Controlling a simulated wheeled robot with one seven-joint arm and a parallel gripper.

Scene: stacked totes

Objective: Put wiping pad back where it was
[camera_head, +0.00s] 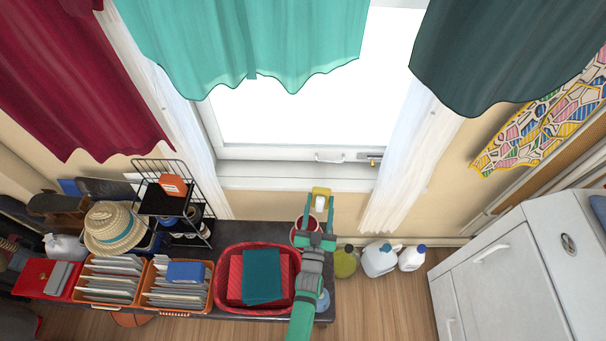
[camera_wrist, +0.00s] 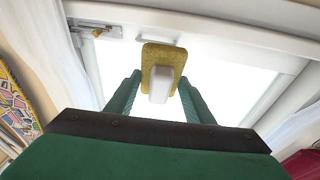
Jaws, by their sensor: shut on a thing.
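The wiping pad (camera_head: 321,192) is yellow with a white block-shaped handle. My gripper (camera_head: 320,208) is shut on it and holds it up in front of the window sill, above the bench's right end. In the wrist view the wiping pad (camera_wrist: 163,72) stands out beyond the fingers, its white handle between the two green fingertips (camera_wrist: 159,95). The bright window lies behind it there. A red round container (camera_head: 304,232) stands on the bench just below and left of my gripper, partly hidden by it.
A red basket (camera_head: 221,290) with folded cloths stands left of my arm. Orange crates (camera_head: 180,311), a straw hat (camera_head: 114,228) and a black wire rack (camera_head: 160,172) are further left. Several jugs (camera_head: 380,262) stand on the floor at right, near a white cabinet (camera_head: 510,285).

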